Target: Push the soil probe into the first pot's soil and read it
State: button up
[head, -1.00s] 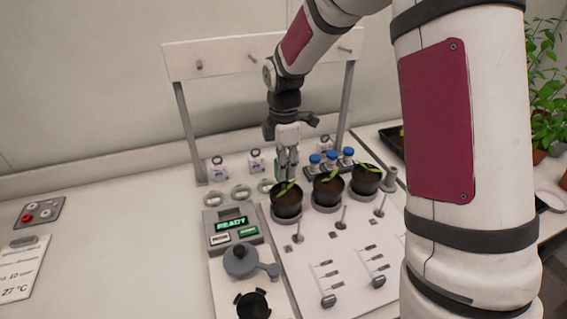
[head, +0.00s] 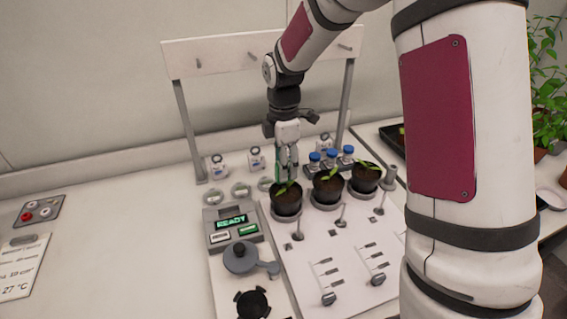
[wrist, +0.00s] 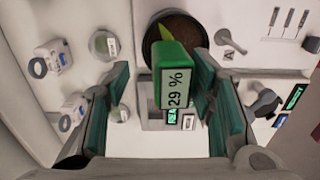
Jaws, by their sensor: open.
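The soil probe (wrist: 174,62) is a green block with a display that reads 29 %. It stands over the dark soil of the first pot (wrist: 150,52) in the wrist view; its tip is hidden below the body. My gripper (wrist: 162,75) is open, with a finger on each side of the probe and a gap visible on both sides. In the head view my gripper (head: 287,163) is just above the first pot (head: 286,203), the leftmost of three black pots with seedlings. The probe is mostly hidden by the fingers there.
A console (head: 232,228) showing READY sits left of the first pot. Blue-capped bottles (head: 330,158) stand behind the other pots. A rack frame (head: 225,62) rises behind my arm. The bench at the left (head: 130,240) is mostly clear.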

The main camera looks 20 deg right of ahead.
notch_tip(320, 180, up, 10)
jog(key=shift+r, duration=0.15)
jog(key=s+r+m+t, duration=0.2)
jog(key=s+r+m, duration=0.65)
jog(key=s, duration=0.35)
jog(key=s+m+t, duration=0.3)
jog(key=s+m, duration=0.6)
jog(key=s, duration=0.6)
jog(key=shift+d+f+m, duration=0.1)
jog(key=shift+m, duration=0.15)
dwell(1.3)
